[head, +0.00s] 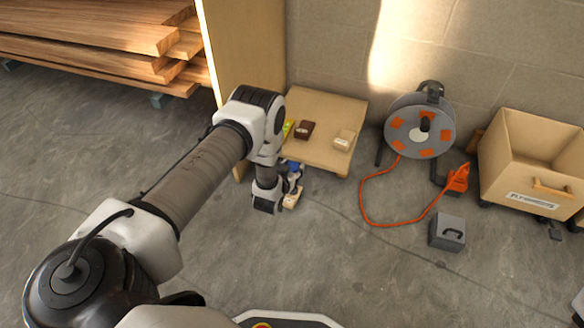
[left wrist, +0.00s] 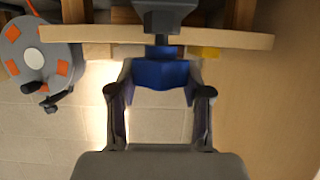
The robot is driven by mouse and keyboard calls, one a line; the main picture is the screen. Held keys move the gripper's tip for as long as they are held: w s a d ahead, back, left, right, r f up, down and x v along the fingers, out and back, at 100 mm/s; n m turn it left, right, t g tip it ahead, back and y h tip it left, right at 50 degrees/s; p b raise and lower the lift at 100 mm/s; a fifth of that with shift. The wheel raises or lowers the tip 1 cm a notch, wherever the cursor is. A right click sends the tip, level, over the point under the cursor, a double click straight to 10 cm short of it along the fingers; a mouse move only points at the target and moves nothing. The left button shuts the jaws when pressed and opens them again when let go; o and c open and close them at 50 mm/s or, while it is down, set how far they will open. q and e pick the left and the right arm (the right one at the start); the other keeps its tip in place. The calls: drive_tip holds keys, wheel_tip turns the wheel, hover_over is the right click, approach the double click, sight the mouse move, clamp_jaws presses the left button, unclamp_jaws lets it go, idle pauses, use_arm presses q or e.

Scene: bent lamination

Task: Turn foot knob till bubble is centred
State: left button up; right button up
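A small pale wooden table (head: 318,154) stands by the wall; in the left wrist view its top (left wrist: 250,40) shows edge-on, seemingly upside down. A yellow-green item (head: 288,128), perhaps the level, lies on it, partly behind my left arm. Its bubble cannot be made out. A blue knob (left wrist: 160,76) sits on a dark rod under a grey piece. My left gripper (left wrist: 160,88) has its fingers on both sides of the knob and appears closed on it. In the head view the left gripper (head: 293,190) is low at the table's front left. My right gripper is not in view.
A brown block (head: 304,129) and a pale block (head: 344,139) are on the table. A cable reel (head: 420,125) with an orange cord, a grey box (head: 447,232) and a wooden crate (head: 530,160) stand right. Stacked planks (head: 100,40) lie left. The front floor is open.

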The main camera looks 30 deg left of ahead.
use_arm(q)
drive_tip(key=shift+r+m+h, duration=0.1)
drive_tip(key=shift+m+h, duration=0.2)
drive_tip(key=shift+c, duration=0.4)
drive_tip(key=shift+a+m+t+h+p, duration=0.1)
drive_tip(key=shift+m+t+h+p, duration=0.2)
drive_tip(key=shift+m+h+p, duration=0.55)
drive_tip(key=m+h, duration=0.3)
drive_tip(key=shift+h, duration=0.25)
drive_tip(key=m+g+h, duration=0.1)
drive_tip(key=m+h+b, duration=0.1)
drive_tip(key=m+h, duration=0.1)
drive_tip(key=shift+a+f+g+h, duration=0.1)
drive_tip(key=shift+f+g+h, duration=0.1)
drive_tip(key=shift+g+h, duration=0.15)
drive_tip(key=shift+m+g+h+b, duration=1.2)
drive_tip(key=shift+m+h, duration=0.35)
drive_tip(key=shift+m, duration=0.2)
drive_tip(key=o, duration=1.2)
